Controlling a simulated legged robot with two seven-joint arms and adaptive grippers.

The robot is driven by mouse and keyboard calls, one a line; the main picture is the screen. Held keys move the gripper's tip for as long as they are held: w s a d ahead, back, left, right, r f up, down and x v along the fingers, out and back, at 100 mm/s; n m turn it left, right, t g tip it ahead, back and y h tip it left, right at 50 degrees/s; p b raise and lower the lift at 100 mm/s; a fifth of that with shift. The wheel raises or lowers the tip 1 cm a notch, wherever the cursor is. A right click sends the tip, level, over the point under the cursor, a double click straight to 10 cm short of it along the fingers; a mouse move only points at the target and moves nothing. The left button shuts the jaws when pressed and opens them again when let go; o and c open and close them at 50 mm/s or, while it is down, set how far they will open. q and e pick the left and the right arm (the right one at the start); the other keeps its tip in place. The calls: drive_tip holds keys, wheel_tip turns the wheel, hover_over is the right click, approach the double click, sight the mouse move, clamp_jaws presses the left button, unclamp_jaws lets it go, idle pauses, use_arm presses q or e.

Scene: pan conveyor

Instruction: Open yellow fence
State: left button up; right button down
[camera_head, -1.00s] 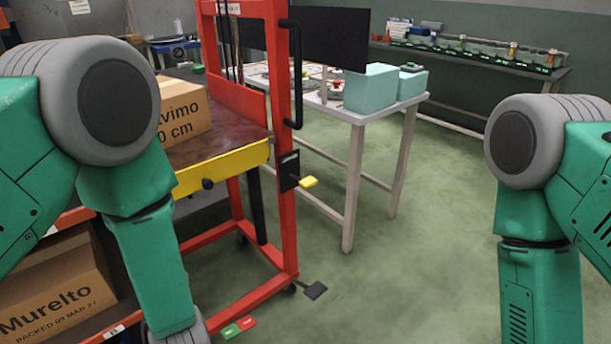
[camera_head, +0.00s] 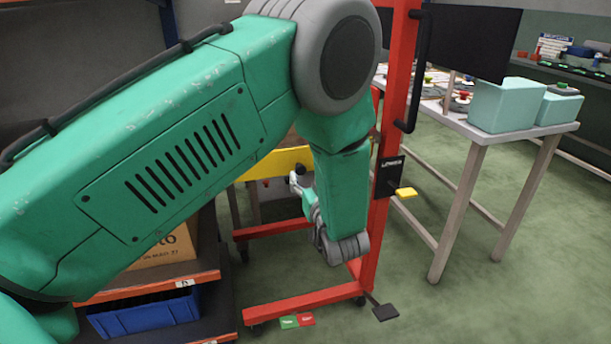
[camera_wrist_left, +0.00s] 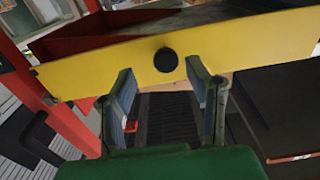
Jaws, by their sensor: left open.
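The yellow fence (camera_head: 272,164) is the yellow panel across the end of the red lift cart, partly hidden behind my left arm in the head view. In the left wrist view the yellow fence (camera_wrist_left: 235,45) stands upright across the upper part, with a round black knob (camera_wrist_left: 166,61) on its face. My left gripper (camera_head: 300,186) is small and partly hidden by its wrist in the head view, close to the fence. In the left wrist view my left gripper (camera_wrist_left: 163,85) is open and empty, its fingers on either side below the knob. My right gripper is out of view.
The red lift cart's post (camera_head: 395,120) carries a black handle (camera_head: 414,80) and a yellow lever (camera_head: 406,192). A shelf with a blue crate (camera_head: 145,315) stands at left. A table (camera_head: 470,135) with light green boxes stands right. Green floor is clear at lower right.

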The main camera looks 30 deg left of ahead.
sight(302, 171)
use_arm(q)
drive_tip(key=a, duration=0.1)
drive_tip(key=w+a, duration=0.1)
drive_tip(key=a, duration=0.1)
drive_tip(key=shift+w+a+f, duration=0.2)
drive_tip(key=shift+w, duration=0.2)
drive_tip(key=shift+w+a, duration=0.1)
drive_tip(key=shift+a, duration=0.1)
drive_tip(key=shift+d+r, duration=0.1)
drive_tip(key=shift+d, duration=0.3)
clamp_jaws()
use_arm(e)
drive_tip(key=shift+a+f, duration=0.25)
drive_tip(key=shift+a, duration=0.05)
